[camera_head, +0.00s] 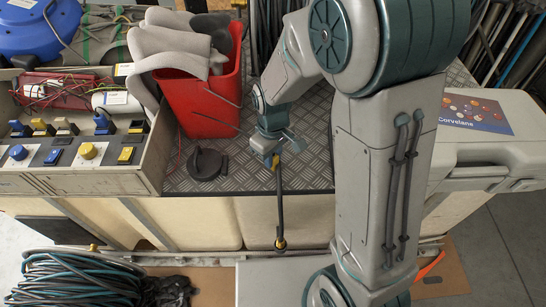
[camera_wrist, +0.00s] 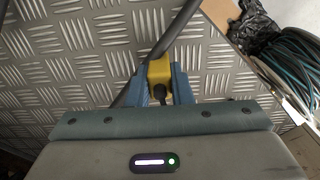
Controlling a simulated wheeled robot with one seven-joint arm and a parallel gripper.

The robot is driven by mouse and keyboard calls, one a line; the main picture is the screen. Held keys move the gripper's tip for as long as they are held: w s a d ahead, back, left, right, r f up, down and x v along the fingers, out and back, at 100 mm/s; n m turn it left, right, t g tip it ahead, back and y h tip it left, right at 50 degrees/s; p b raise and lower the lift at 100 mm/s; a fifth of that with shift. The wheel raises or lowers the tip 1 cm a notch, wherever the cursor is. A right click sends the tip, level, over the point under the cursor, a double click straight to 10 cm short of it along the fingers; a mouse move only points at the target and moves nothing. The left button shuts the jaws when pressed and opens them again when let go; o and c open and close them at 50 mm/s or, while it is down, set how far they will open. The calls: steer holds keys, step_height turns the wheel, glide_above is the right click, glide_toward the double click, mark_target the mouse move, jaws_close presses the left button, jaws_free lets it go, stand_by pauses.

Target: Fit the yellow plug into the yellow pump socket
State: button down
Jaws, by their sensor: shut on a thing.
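My gripper (camera_head: 275,157) is shut on the yellow plug (camera_wrist: 159,72), with a blue finger on either side of it in the wrist view. The plug shows only as a small yellow patch (camera_head: 275,162) in the head view. A dark hose (camera_head: 279,205) hangs from it over the front edge of the metal deck, to a yellow-ended fitting (camera_head: 280,243). The pump panel at the left has a round yellow part (camera_head: 88,151) and a square yellow part (camera_head: 126,155). I cannot tell which is the socket. The plug is apart from both, to their right.
A red bucket (camera_head: 210,100) with grey gloves stands between panel and gripper, behind a dark round cap (camera_head: 207,164) on the treadplate deck (camera_head: 308,170). A light case (camera_head: 490,150) lies at right. Coiled hoses (camera_head: 75,278) lie below left.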

step_height(320, 180, up, 4)
steer(key=shift+p, duration=0.4)
steer(key=s+d+r, duration=0.6)
steer(key=d+r, duration=0.1)
steer(key=d, duration=0.3)
steer(key=w+f+m+p, duration=0.2)
steer(key=w+p, duration=0.1)
steer(key=w, duration=0.1)
steer(key=w+d+f+m+p, duration=0.1)
steer(key=w+f+m+p, duration=0.1)
steer(key=w+m+p, duration=0.1)
steer(key=w+f+m+p, duration=0.2)
steer(key=w+m+p, duration=0.1)
steer(key=w, duration=0.3)
steer(key=shift+d+f+p, duration=0.25)
steer(key=shift+d+p, duration=0.1)
steer(key=shift+p, duration=0.35)
steer(key=shift+w+d+f+m, duration=0.2)
steer(key=shift+w+f+m, duration=0.15)
steer(key=shift+f, duration=0.2)
